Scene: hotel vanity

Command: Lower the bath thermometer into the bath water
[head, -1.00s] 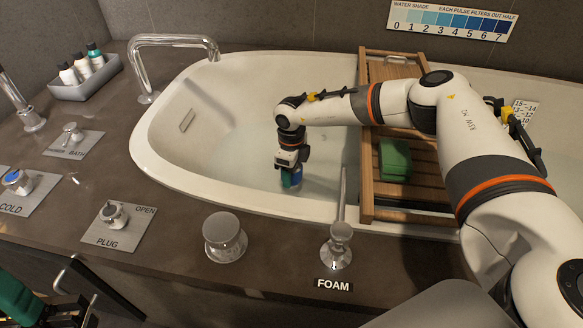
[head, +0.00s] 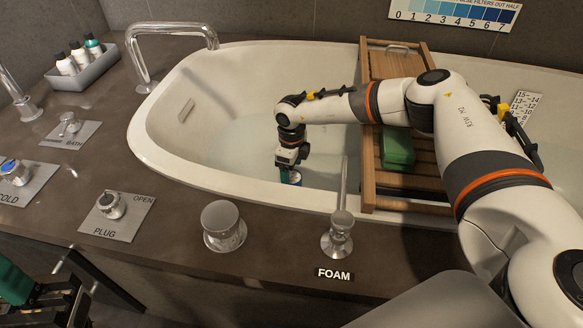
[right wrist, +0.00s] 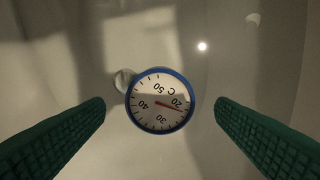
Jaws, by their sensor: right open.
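The bath thermometer (head: 296,178) is a round white dial with a blue rim, in the tub just below my right gripper (head: 289,172). In the right wrist view the dial (right wrist: 161,101) faces up, its red needle near 20. The green fingers of that gripper (right wrist: 160,115) stand wide apart, with a gap on each side of the dial. The bath water (head: 245,150) is clear and pale in the white tub (head: 165,165); how deep the thermometer sits is hard to tell. My left gripper (head: 45,300) is partly visible at the lower left, away from the tub.
A wooden bath rack (head: 367,180) with a green block (head: 397,148) spans the tub to the right. The faucet (head: 140,60), plug knob (head: 110,205), a round metal knob (head: 223,226) and the foam lever (head: 340,225) stand around the rim.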

